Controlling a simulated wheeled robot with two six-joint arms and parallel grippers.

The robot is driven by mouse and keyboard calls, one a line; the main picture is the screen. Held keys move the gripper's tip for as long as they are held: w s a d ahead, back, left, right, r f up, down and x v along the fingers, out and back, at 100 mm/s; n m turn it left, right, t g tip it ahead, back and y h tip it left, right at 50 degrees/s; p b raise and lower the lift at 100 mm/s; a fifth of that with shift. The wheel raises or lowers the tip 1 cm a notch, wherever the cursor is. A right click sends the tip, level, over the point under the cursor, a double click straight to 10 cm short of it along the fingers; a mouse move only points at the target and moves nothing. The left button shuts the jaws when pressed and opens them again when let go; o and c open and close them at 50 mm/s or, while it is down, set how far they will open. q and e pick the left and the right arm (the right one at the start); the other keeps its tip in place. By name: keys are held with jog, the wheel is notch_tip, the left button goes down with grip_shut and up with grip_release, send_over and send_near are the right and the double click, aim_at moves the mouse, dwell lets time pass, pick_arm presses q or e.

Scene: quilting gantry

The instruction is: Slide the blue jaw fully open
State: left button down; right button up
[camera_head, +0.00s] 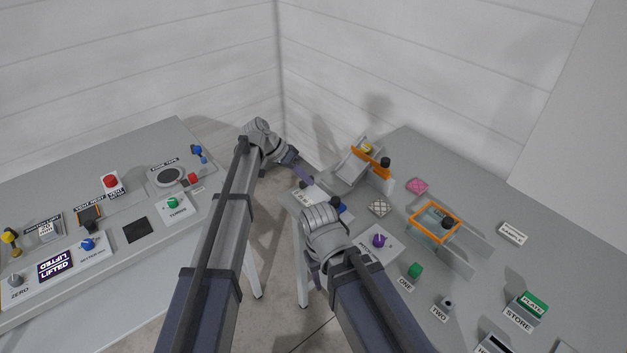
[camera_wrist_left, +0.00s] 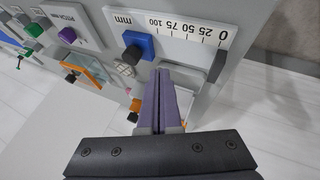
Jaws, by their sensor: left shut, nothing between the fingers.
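The blue jaw (camera_wrist_left: 140,43) is a small blue block with a black knob (camera_wrist_left: 131,54) on its front. In the left wrist view it sits at the left end of a white millimetre scale (camera_wrist_left: 190,32), by the 100 mark; the 0 mark is at the far right. In the head view the blue jaw (camera_head: 341,207) shows partly behind my right arm. My left gripper (camera_wrist_left: 163,72) is shut and empty, its purple fingertips just right of the knob and below the scale. I cannot tell whether they touch the jaw.
A purple knob (camera_head: 378,240), a green knob (camera_head: 415,270) and an orange frame (camera_head: 434,222) stand on the right bench. An orange upright plate (camera_head: 371,165) stands at the back. The left bench (camera_head: 60,200) carries several other controls; open floor lies between the benches.

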pick_arm(q)
jog(key=p+v, duration=0.3)
jog(key=v, duration=0.2)
jog(key=shift+w+a+r, duration=0.1)
jog(key=shift+a+r, duration=0.05)
jog(key=shift+a, duration=0.15)
jog(key=s+a+f+n+y, duration=0.1)
jog(key=s+n+y, duration=0.1)
jog(key=s, duration=0.8)
jog(key=s+a+f+n+y, duration=0.1)
jog(key=s+y, duration=0.3)
jog(key=s, duration=0.7)
jog(key=s+a+f+n+y, duration=0.2)
jog(key=s+a, duration=0.1)
jog(key=s, duration=0.8)
jog(key=shift+f+n+y, duration=0.2)
jog(key=shift+n+y, duration=0.1)
jog(key=shift+y, duration=0.1)
